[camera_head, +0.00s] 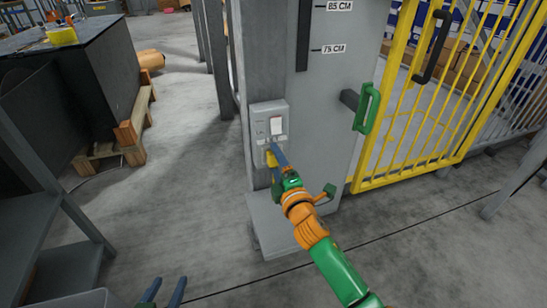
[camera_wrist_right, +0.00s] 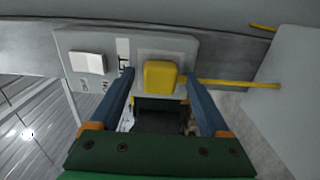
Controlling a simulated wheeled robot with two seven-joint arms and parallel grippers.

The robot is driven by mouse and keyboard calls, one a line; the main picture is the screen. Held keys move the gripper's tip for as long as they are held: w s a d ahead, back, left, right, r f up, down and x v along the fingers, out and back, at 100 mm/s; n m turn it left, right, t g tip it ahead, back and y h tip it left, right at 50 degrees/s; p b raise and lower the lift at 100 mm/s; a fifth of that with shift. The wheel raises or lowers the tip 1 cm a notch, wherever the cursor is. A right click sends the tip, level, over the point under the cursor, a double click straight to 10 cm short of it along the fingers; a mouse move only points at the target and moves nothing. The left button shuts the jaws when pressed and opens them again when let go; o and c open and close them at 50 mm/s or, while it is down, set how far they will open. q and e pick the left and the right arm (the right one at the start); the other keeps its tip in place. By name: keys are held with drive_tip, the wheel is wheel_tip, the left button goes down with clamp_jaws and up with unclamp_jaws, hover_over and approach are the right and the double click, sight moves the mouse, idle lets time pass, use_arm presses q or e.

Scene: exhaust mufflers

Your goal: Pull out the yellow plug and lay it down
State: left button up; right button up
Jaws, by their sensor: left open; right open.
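The yellow plug (camera_wrist_right: 160,75) sits in the grey socket box (camera_wrist_right: 187,45) on the post. In the head view the plug (camera_head: 270,160) is partly hidden by my right gripper at the lower part of the box (camera_head: 262,112). My right gripper (camera_head: 275,151) is open at the plug. In the right wrist view its two blue fingertips (camera_wrist_right: 157,76) stand on either side of the plug; I cannot tell whether they touch it. My left gripper (camera_head: 163,286) is open and empty at the bottom left of the head view, apart from the box.
A white switch (camera_wrist_right: 88,62) is on the box beside the plug. A yellow cable (camera_wrist_right: 232,84) runs right from the plug. A green handle (camera_head: 367,108) juts from the grey panel. A yellow gate (camera_head: 410,178) stands at right. A dark-topped bench (camera_head: 85,38) stands far left; floor between is clear.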

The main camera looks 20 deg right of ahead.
drive_tip(key=shift+c, duration=0.2)
clamp_jaws()
drive_tip(key=shift+s, duration=0.1)
drive_tip(key=shift+s+p, duration=0.5)
drive_tip(key=shift+s, duration=0.4)
drive_tip(key=shift+s+d+p, duration=0.1)
drive_tip(key=shift+s+p, duration=0.65)
drive_tip(key=shift+s, duration=1.25)
